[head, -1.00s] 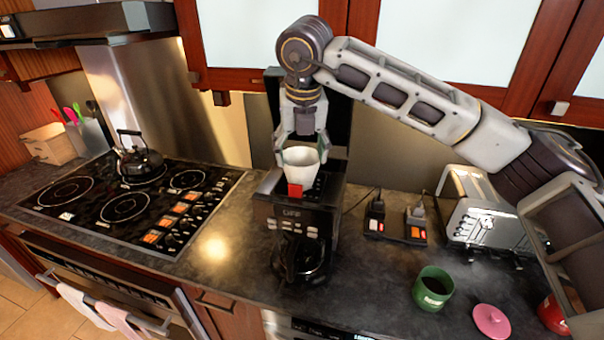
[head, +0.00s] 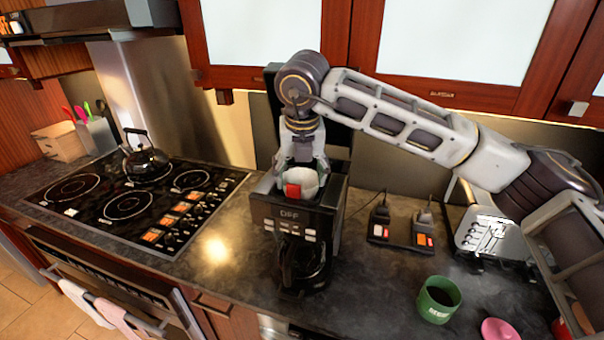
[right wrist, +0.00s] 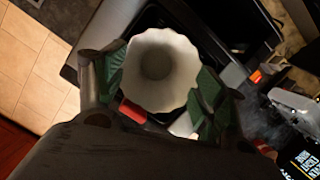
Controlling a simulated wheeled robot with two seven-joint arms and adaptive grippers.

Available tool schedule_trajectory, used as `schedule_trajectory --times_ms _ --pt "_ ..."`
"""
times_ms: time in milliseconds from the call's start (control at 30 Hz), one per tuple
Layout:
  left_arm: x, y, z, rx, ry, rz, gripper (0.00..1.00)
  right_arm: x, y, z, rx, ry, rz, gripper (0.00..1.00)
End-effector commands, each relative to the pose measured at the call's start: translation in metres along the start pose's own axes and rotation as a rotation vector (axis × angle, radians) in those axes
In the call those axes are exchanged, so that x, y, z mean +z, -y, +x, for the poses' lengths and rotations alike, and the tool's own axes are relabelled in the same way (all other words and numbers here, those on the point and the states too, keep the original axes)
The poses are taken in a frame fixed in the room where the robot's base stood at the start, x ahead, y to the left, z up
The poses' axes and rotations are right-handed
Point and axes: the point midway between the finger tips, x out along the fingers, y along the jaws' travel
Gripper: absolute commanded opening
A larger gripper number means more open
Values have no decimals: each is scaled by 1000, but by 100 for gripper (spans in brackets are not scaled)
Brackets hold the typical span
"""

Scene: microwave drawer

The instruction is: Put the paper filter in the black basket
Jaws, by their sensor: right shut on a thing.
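The white paper filter (head: 306,183) is a fluted cup, held upright at the open top of the black coffee maker (head: 295,222). My right gripper (head: 303,168) points down from above and is shut on the filter. In the right wrist view, the green finger pads lie on both sides of the filter (right wrist: 160,70), whose open mouth faces the camera. A red tab (head: 291,190) shows in front of the filter. The black basket is mostly hidden by the filter and machine front, so I cannot tell whether the filter touches its bottom. My left gripper is out of view.
A glass carafe (head: 305,262) sits in the coffee maker. A stove with a kettle (head: 145,160) is on the left. A power strip (head: 402,232), a toaster (head: 490,235), a green mug (head: 438,299) and a pink lid (head: 499,329) are on the right.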

Motion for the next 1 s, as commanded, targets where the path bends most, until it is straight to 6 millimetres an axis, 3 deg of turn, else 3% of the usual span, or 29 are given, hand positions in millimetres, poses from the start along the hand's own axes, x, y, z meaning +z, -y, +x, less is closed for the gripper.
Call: schedule_trajectory --times_ms 300,333,467,1000 --pt "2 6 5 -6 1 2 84 -1 0 4 0 0 0 63" --pt "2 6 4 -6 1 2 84 -1 0 3 0 0 0 75" --pt "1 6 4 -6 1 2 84 -1 0 2 0 0 0 91" --pt "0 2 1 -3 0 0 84 0 0 1 0 0 0 92"
